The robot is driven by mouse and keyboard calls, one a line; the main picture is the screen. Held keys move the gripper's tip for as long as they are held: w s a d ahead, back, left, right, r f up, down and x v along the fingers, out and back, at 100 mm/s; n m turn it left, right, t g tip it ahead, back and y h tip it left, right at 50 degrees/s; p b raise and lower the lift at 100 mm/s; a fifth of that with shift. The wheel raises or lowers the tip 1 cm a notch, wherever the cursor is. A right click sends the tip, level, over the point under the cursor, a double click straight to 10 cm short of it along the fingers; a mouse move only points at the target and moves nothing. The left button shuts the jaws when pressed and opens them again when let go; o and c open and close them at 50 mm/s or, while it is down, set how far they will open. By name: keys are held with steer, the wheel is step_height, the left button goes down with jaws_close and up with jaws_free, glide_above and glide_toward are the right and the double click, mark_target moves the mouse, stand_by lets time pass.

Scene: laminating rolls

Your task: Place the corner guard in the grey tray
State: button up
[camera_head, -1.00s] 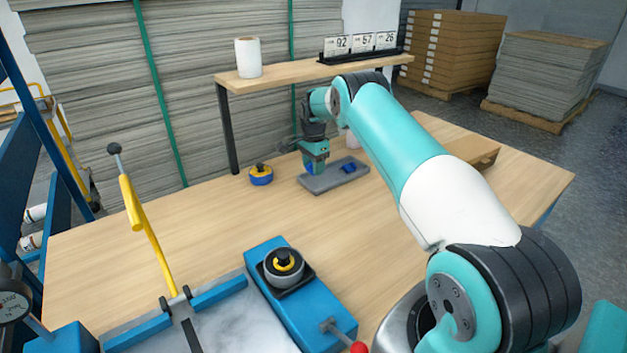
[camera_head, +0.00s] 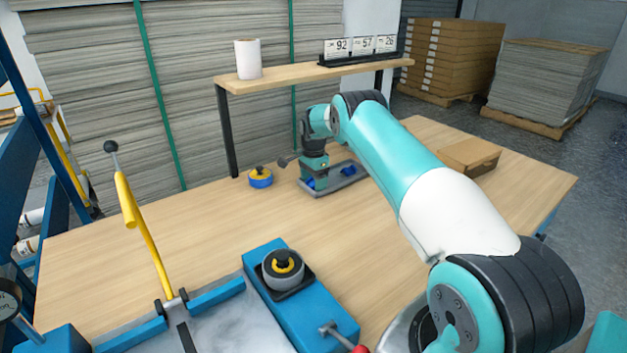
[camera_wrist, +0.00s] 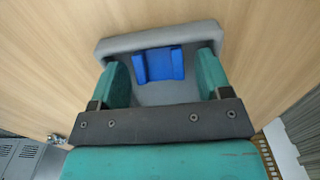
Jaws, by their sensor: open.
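A blue corner guard (camera_wrist: 158,65) lies in the grey tray (camera_wrist: 160,38), between the fingers of my open gripper (camera_wrist: 158,78) in the wrist view. There are gaps between it and both teal fingers. In the head view my gripper (camera_head: 315,182) is low over the left end of the grey tray (camera_head: 330,190), with blue (camera_head: 309,184) showing at its fingers. A second blue piece (camera_head: 348,170) sits in the tray to the right. My gripper hides part of the tray.
A blue and yellow tape roll (camera_head: 260,178) stands left of the tray. A cardboard box (camera_head: 468,157) is at the right. A raised wooden shelf (camera_head: 300,74) spans the back. The blue fixture (camera_head: 290,305) is in front, with bare table between.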

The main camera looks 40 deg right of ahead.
mark_target(313, 183)
step_height(313, 183, up, 12)
steer(key=p, duration=0.6)
steer(key=s+a+r+n, duration=0.35)
steer(key=a+r, duration=0.25)
steer(key=a, duration=0.2)
steer(key=s+a+r+n+y, duration=0.1)
steer(key=s+a+r+n, duration=0.1)
steer(key=a+r+n, duration=0.35)
steer(key=s+a+r+n, duration=0.3)
steer(key=a+r, duration=0.3)
steer(key=a, duration=0.4)
steer(key=s+a+r+n+y, duration=0.1)
steer(key=s+a+r+n, duration=0.1)
steer(key=s+a+n, duration=0.5)
steer(key=s+a+r+n+y, duration=0.1)
steer(key=s+a+r, duration=0.25)
steer(key=s, duration=0.65)
steer(key=s+a+f+n, duration=0.1)
steer(key=s+a+n, duration=0.1)
steer(key=s, duration=0.6)
steer(key=s+a+n+y, duration=0.1)
steer(key=s+a+n, duration=0.1)
steer(key=s, duration=0.6)
steer(key=shift+a+f+n, duration=0.35)
steer(key=shift+n, duration=0.55)
steer(key=shift+w, duration=0.1)
